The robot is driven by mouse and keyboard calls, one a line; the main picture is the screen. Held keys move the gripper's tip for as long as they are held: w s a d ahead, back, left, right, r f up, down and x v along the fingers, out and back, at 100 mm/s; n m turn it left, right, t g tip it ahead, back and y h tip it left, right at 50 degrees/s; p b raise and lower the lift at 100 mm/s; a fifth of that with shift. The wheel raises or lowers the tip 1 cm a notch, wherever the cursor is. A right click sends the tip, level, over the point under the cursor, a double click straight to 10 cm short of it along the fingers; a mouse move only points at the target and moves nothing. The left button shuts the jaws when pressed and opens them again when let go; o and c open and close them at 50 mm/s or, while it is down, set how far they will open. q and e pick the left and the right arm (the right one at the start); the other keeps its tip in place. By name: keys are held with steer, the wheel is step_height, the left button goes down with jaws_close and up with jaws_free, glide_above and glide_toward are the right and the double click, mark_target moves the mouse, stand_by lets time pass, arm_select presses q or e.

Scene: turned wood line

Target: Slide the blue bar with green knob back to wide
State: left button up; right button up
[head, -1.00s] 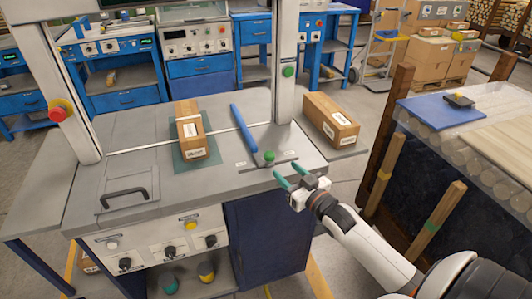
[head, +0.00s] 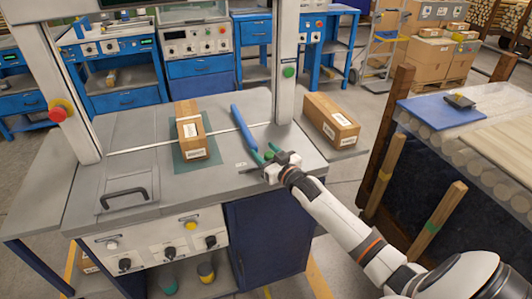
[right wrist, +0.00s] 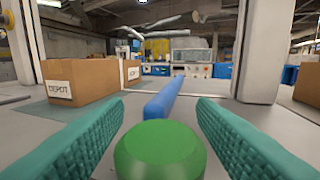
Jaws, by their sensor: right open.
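The blue bar (head: 243,128) lies on the grey machine table, running away from the table's front right part. It also shows in the right wrist view (right wrist: 165,97), straight ahead between my fingers. The green knob (right wrist: 160,150) is at the bar's near end, large at the bottom of the wrist view. My right gripper (head: 265,154) is open, with its teal fingers on either side of the knob. Gaps show between the knob and both fingers in the wrist view. In the head view the gripper hides most of the knob and its plate. My left gripper is not in view.
A labelled carton (head: 190,137) stands on a green mat left of the bar. Another carton (head: 331,119) stands on the right side shelf. White uprights (head: 286,65) flank the table. A black handle (head: 124,194) is at the front left. Small plate labels are unreadable.

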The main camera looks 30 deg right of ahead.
jaws_close()
steer(key=d, duration=0.2)
steer(key=s+d, duration=0.1)
steer(key=d, duration=0.2)
steer(key=s+d, duration=0.1)
steer(key=d, duration=0.2)
steer(key=shift+d, duration=0.15)
steer(key=shift+c, duration=1.9)
jaws_free()
steer(key=o, duration=0.4)
steer(key=shift+d, duration=0.15)
steer(key=shift+s, duration=0.1)
